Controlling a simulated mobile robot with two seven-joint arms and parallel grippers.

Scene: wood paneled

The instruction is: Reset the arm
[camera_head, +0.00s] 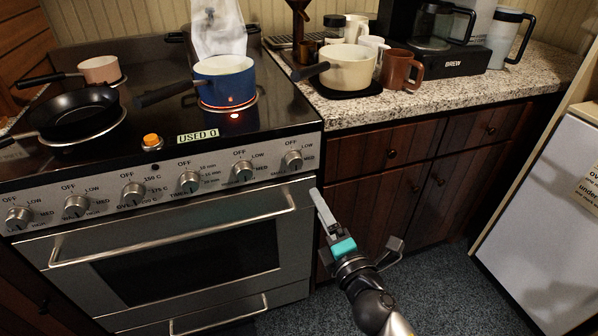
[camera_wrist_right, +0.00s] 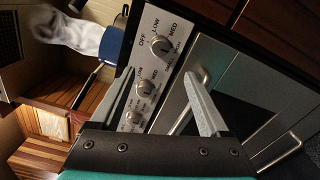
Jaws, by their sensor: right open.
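My right arm comes in from the bottom of the head view. Its right gripper (camera_head: 320,206) is in front of the right end of the stove, close to the oven door's upper right corner. In the right wrist view the two fingers (camera_wrist_right: 160,74) are apart with nothing between them. The stove's knobs and the oven handle (camera_wrist_right: 188,112) show beyond them. I cannot tell whether a finger touches the oven front. My left gripper is not in view.
On the stove (camera_head: 150,170) are a blue pot (camera_head: 225,85) on a glowing burner with white steam above it, a black pan (camera_head: 75,115) and a pink pot (camera_head: 100,70). The counter (camera_head: 450,95) holds a cream pot (camera_head: 350,67), brown mug (camera_head: 400,70) and coffee maker (camera_head: 440,50). Carpet (camera_head: 440,295) lies open below.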

